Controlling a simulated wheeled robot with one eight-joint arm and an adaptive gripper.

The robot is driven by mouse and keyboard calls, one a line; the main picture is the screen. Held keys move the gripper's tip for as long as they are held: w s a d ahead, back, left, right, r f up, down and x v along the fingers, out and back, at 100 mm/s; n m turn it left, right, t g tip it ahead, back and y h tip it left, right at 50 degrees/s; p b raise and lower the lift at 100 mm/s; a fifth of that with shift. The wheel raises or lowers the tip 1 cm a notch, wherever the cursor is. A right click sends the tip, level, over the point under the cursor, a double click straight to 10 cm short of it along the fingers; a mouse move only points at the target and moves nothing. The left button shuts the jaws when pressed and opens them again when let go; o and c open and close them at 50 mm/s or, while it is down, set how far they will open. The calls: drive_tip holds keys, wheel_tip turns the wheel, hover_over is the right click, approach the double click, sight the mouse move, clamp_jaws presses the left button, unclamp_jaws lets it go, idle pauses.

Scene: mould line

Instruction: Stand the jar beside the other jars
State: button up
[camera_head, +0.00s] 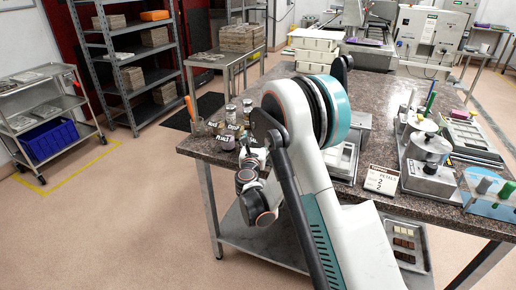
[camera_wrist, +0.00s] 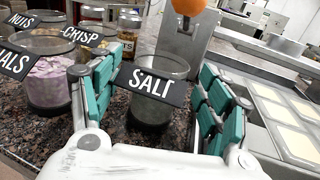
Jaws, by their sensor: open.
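In the wrist view, a glass jar with a black SALT label (camera_wrist: 152,84) stands upright between the teal-padded fingers of my gripper (camera_wrist: 160,100). The fingers are open; I cannot tell if either touches the glass. Its contents look dull grey-green. Other jars stand close behind and to the left: a jar of pink-purple petals (camera_wrist: 48,82), its label cut off to "ALS", a CRISP jar (camera_wrist: 91,14) and a jar marked NUTS (camera_wrist: 45,20). In the head view, the jar group (camera_head: 229,120) stands at the table's left corner, partly hidden by my arm.
A metal tray with pale blocks (camera_wrist: 285,122) lies right of my gripper.

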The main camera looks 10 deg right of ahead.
drive_tip(key=c, duration=1.1)
drive_tip(key=shift+c, duration=0.5)
drive_tip(key=shift+r, duration=0.1)
